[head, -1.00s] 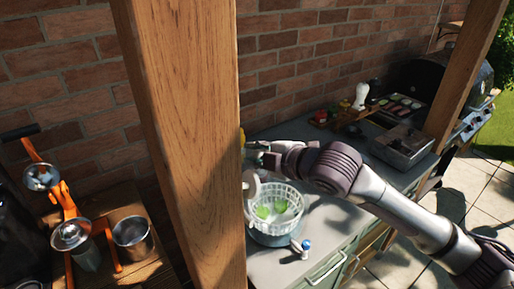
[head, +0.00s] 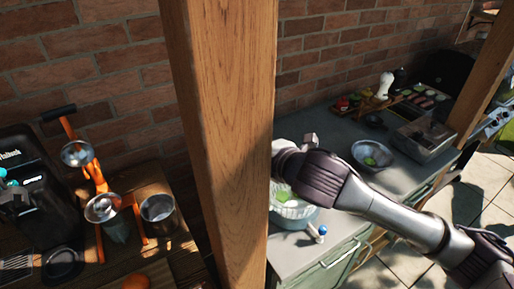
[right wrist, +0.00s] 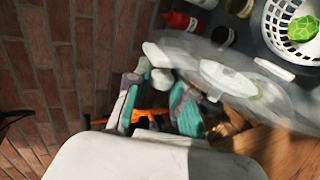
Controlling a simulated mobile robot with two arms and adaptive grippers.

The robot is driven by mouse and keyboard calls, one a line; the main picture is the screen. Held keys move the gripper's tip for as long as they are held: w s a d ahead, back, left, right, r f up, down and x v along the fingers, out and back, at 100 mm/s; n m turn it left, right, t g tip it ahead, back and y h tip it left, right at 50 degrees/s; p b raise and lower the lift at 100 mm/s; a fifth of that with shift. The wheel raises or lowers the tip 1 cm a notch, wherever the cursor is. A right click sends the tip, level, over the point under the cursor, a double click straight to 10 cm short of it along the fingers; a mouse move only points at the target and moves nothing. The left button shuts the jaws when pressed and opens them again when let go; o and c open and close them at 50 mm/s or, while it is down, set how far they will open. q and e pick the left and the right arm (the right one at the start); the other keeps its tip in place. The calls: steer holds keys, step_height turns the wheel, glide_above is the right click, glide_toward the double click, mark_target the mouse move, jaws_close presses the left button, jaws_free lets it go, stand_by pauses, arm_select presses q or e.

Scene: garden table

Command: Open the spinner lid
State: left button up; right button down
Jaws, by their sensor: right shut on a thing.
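The salad spinner (head: 291,213) stands on the counter beside the wooden post, half hidden by my right arm. Its white slotted basket (right wrist: 292,47) holds green leaves and is uncovered in the right wrist view. The clear spinner lid (right wrist: 265,98), with a white centre piece, is off the basket and tilted, blurred against the background. My right gripper (right wrist: 158,85), with teal finger pads, is shut on the lid's edge side; the exact contact is unclear. In the head view its fingers and the lid are hidden behind the post and arm.
The wooden post (head: 222,140) stands close by the spinner. A metal bowl (head: 385,160) with something green, a lidded steel box (head: 424,138) and a food board lie along the counter. An orange juicer (head: 98,175) and steel pot (head: 158,213) are on the left table.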

steer(key=c, duration=1)
jaws_free()
steer(key=shift+c, duration=0.2)
steer(key=v, duration=1.2)
steer(key=shift+r, duration=0.1)
